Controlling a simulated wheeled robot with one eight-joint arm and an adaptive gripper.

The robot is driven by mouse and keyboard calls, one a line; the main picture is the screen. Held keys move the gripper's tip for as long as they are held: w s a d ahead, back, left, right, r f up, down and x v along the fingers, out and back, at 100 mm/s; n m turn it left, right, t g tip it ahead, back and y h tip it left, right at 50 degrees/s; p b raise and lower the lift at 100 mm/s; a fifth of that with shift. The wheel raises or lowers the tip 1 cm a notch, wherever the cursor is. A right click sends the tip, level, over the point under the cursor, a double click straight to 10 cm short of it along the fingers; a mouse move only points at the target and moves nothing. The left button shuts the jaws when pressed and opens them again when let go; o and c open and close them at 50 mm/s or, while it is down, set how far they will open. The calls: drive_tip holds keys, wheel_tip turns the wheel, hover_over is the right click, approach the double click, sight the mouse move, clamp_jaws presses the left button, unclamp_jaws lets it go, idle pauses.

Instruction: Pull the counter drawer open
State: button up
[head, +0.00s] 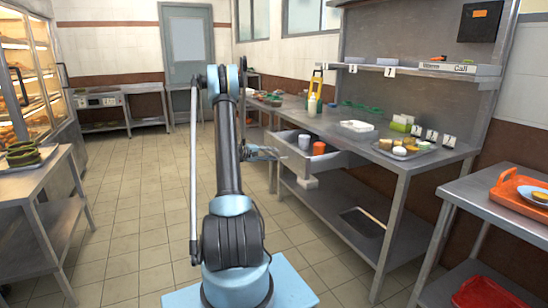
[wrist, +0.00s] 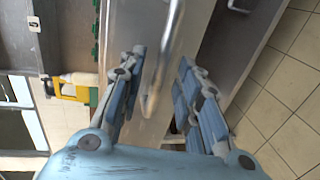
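The counter drawer (head: 327,162) stands out from the counter's aisle side in the head view, with its inside showing. A white cup (head: 304,142) and an orange cup (head: 319,148) are in it. My gripper (head: 272,153) is at the drawer's front end. In the wrist view, the drawer's metal bar handle (wrist: 164,60) runs between the two fingers of my gripper (wrist: 163,62). The fingers are apart, with gaps showing beside the bar. I cannot tell whether either finger touches it. The handle is not clear in the head view.
The steel counter (head: 408,165) carries a tray of small food items (head: 402,149) and a bottle (head: 312,105). A lower shelf (head: 335,212) lies under it. An orange tray (head: 520,190) is on a side table at the right. The tiled aisle (head: 130,215) at left is clear.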

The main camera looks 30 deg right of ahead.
drive_tip(key=v, duration=0.9)
drive_tip(key=shift+a, duration=0.2)
drive_tip(key=s+a+r+t+y, duration=0.1)
drive_tip(key=s+a+r+y, duration=0.4)
drive_tip(key=s+a, duration=0.4)
drive_tip(key=s+a+r+t+y, duration=0.1)
drive_tip(key=s+a+r+y, duration=0.1)
drive_tip(key=s+a+r, duration=0.7)
drive_tip(key=s+a+f+y, duration=0.3)
drive_tip(key=s+a, duration=0.3)
drive_tip(key=s, duration=0.4)
drive_tip(key=s+a+f+y, duration=0.2)
drive_tip(key=s+a+f, duration=0.3)
drive_tip(key=s, duration=0.5)
drive_tip(key=s+a+f+t+y, duration=0.1)
drive_tip(key=s+a+f+y, duration=0.2)
drive_tip(key=s+a, duration=0.4)
drive_tip(key=s+f, duration=0.1)
drive_tip(key=s, duration=0.3)
drive_tip(key=shift+a+n+y, duration=0.25)
drive_tip(key=shift+n+y, duration=0.05)
drive_tip(key=shift+n, duration=0.1)
